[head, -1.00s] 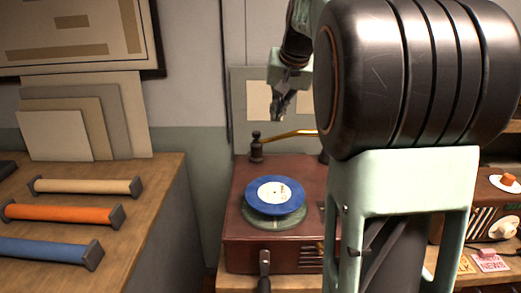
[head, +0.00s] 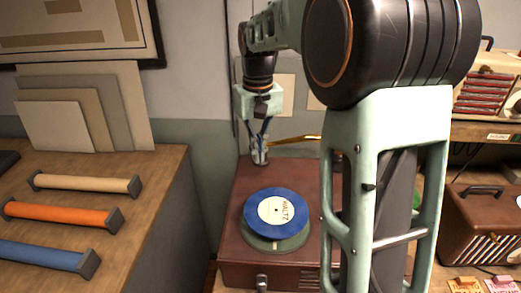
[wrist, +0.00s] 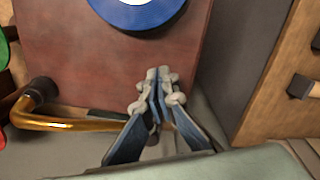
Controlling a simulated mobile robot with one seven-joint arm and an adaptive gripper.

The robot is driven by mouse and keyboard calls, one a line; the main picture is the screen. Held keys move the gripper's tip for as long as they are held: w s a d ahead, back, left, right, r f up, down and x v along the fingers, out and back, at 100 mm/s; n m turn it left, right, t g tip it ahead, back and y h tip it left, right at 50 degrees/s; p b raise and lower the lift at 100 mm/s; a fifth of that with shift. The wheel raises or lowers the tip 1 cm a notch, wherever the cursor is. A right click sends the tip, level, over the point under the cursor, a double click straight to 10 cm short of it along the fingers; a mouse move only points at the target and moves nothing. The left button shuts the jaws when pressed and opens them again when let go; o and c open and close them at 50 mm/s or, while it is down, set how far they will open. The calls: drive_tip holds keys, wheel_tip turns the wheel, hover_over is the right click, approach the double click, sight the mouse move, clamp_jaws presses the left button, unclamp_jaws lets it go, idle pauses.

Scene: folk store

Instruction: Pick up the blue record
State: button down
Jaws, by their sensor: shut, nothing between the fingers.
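The blue record (head: 259,224), with a cream label reading "WALTZ", lies flat over the green platter (head: 275,244) of a brown record player (head: 235,250). Part of it also shows at the top of the wrist view (wrist: 146,17). My gripper (head: 259,158) points down over the back part of the player, behind the record and apart from it. In the wrist view my gripper's fingertips (wrist: 158,75) are together with nothing between them, over the player's bare brown top.
A brass tone arm (head: 295,138) stands at the player's back, close to my gripper. The wooden counter at left holds beige (head: 85,182), orange (head: 62,215) and blue (head: 45,256) rolls. A brown case (head: 480,225) stands at right.

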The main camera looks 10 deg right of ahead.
sight(267, 191)
wheel_tip(267, 191, down, 6)
drive_tip(key=shift+f, duration=0.1)
drive_tip(key=shift+s+f, duration=0.25)
drive_tip(key=shift+f, duration=0.05)
drive_tip(key=s, duration=0.2)
drive_tip(key=shift+s+d+r+p, duration=0.1)
drive_tip(key=shift+s+d+p, duration=0.1)
drive_tip(key=shift+s+p, duration=0.2)
drive_tip(key=shift+s, duration=0.3)
drive_tip(key=shift+s, duration=0.1)
drive_tip(key=shift+s+d+b, duration=0.15)
drive_tip(key=shift+s+b, duration=0.15)
drive_tip(key=shift+s, duration=1)
drive_tip(key=shift+w, duration=0.1)
